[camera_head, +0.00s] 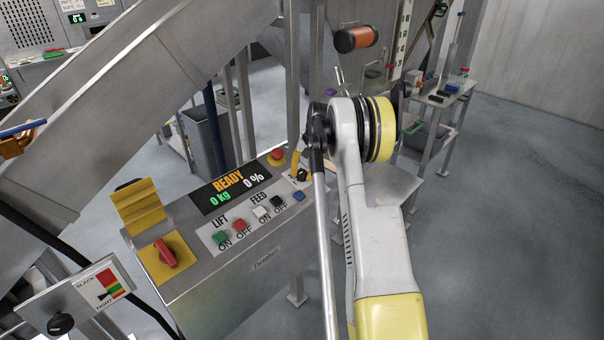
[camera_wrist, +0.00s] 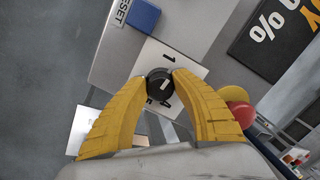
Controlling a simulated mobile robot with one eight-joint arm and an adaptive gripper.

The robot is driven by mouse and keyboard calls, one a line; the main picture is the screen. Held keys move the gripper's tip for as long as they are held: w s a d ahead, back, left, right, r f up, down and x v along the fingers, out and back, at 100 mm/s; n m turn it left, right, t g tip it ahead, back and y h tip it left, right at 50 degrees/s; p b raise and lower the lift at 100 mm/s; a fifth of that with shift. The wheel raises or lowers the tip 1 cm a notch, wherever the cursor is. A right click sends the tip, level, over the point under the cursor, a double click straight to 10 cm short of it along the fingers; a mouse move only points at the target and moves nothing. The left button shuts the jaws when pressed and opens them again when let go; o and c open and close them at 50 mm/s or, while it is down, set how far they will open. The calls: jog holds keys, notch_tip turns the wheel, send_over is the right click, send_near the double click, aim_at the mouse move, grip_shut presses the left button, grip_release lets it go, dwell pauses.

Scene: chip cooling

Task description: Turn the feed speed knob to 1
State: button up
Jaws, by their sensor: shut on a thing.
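The feed speed knob (camera_wrist: 160,82) is a small black dial with a pale pointer line, on a white label plate (camera_wrist: 149,52) printed with "1" and "4". In the wrist view the yellow fingers of my gripper (camera_wrist: 160,75) are shut on the knob from both sides. The pointer line lies slanted and does not clearly point at the "1". In the head view the knob (camera_head: 302,175) is at the right end of the control panel (camera_head: 270,235), partly hidden by my gripper and arm.
The display (camera_head: 230,188) reads READY, 0 kg and 0 %. A red emergency button (camera_head: 277,155) is close beside the knob, and a blue reset button (camera_head: 299,196) is in front of it. LIFT and FEED buttons (camera_head: 239,225) line the panel. A steel conveyor chute (camera_head: 130,90) slopes behind.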

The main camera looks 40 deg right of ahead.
jog(key=shift+n, duration=1.5)
jog(key=o, duration=1.2)
jog(key=shift+f, duration=0.1)
jog(key=v, duration=1.2)
